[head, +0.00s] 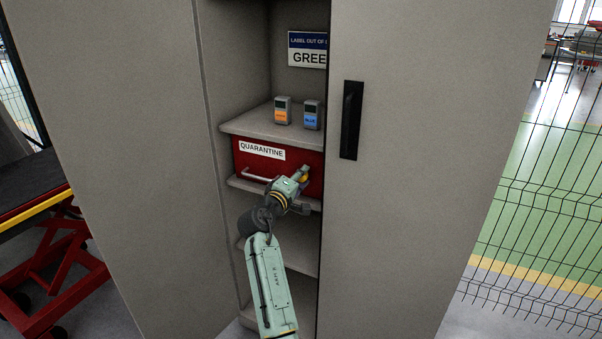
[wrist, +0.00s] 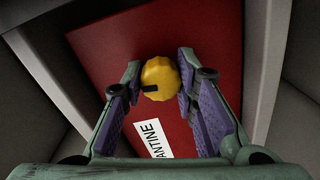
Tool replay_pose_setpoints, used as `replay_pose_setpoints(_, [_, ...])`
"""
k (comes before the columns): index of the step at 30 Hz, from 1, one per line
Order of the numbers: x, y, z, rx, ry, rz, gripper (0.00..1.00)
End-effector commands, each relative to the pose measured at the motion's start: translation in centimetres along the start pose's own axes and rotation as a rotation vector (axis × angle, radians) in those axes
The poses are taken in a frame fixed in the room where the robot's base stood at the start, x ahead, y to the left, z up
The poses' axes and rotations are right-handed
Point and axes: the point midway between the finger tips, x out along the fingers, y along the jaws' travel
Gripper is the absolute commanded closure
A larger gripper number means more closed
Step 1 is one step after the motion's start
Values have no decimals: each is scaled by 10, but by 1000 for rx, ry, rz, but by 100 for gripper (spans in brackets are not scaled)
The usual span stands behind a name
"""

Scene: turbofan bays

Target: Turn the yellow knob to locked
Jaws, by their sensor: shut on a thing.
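The yellow knob (wrist: 160,74) is a round, ridged knob with a dark mark near its lower left in the wrist view. It sits on the front of the red quarantine drawer (wrist: 110,50). In the head view a small part of the knob (head: 303,177) shows at my gripper's tip. My gripper (wrist: 159,84) has one finger on each side of the knob and is shut on it. The drawer (head: 312,160) looks closed in its cabinet. Any locked or unlocked marking around the knob cannot be made out.
The drawer has a pale bar handle (head: 257,174) left of my gripper. Above it, a shelf (head: 262,127) carries an orange-labelled box (head: 282,110) and a blue-labelled box (head: 312,115). The right cabinet door (head: 425,170), with a black handle (head: 351,120), stands close to my arm's right.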

Motion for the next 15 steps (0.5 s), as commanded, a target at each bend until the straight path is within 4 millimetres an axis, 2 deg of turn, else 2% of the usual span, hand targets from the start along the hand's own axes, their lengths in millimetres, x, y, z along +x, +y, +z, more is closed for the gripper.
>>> replay_pose_setpoints(6, [0, 1, -1, -95, -1, 0, 100])
replay_pose_setpoints(15, [0, 0, 0, -142, -3, 1, 100])
